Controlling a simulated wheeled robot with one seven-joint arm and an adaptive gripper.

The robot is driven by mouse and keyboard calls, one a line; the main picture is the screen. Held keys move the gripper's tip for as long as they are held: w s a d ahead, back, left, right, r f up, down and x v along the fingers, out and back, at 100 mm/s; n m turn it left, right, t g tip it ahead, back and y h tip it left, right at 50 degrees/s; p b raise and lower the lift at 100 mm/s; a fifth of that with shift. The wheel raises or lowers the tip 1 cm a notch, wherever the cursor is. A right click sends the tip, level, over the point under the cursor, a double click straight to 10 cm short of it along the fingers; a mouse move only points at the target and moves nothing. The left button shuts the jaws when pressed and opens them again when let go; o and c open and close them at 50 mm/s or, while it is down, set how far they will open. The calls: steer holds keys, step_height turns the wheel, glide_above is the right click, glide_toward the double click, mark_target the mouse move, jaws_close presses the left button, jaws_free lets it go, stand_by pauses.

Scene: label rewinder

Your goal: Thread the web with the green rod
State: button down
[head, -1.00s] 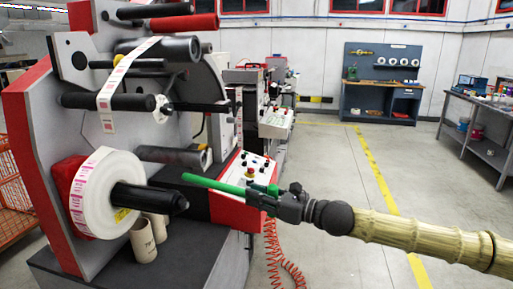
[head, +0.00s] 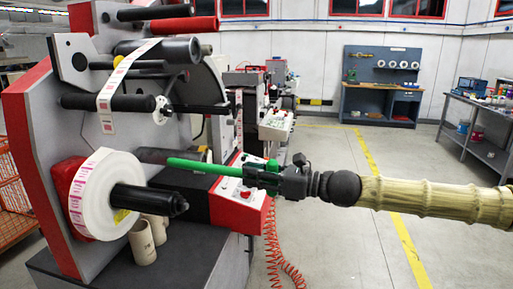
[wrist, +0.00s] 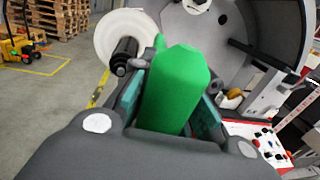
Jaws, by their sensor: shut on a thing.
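The green rod (head: 205,167) is held roughly level in my gripper (head: 262,176), its free end pointing left toward the machine. In the wrist view the green rod (wrist: 175,85) fills the space between the two fingers. The web (head: 127,68) is a white printed strip that runs over the upper rollers and hangs with a loose end below the black roller (head: 108,102). The label roll (head: 103,195) sits on a black spindle at the lower left; its white face also shows in the wrist view (wrist: 118,30). The rod's tip is apart from the web, lower and to its right.
A grey roller (head: 158,155) lies just behind the rod tip. The red-edged control panel (head: 240,195) is under my gripper. Cardboard cores (head: 143,243) stand on the machine's base. The floor on the right is clear up to a workbench (head: 380,100).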

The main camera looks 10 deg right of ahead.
step_height(320, 180, up, 9)
steer(key=s+n+g+y, duration=0.1)
steer(key=s+g, duration=0.1)
steer(key=shift+s+f+b, duration=0.15)
steer(key=shift+s+b, duration=0.1)
steer(key=shift+b, duration=0.05)
stand_by(0.3)
steer(key=shift+a, duration=0.1)
stand_by(0.4)
steer(key=shift+b+x, duration=1.2)
steer(key=shift+x, duration=0.45)
steer(key=shift+w+a, duration=0.1)
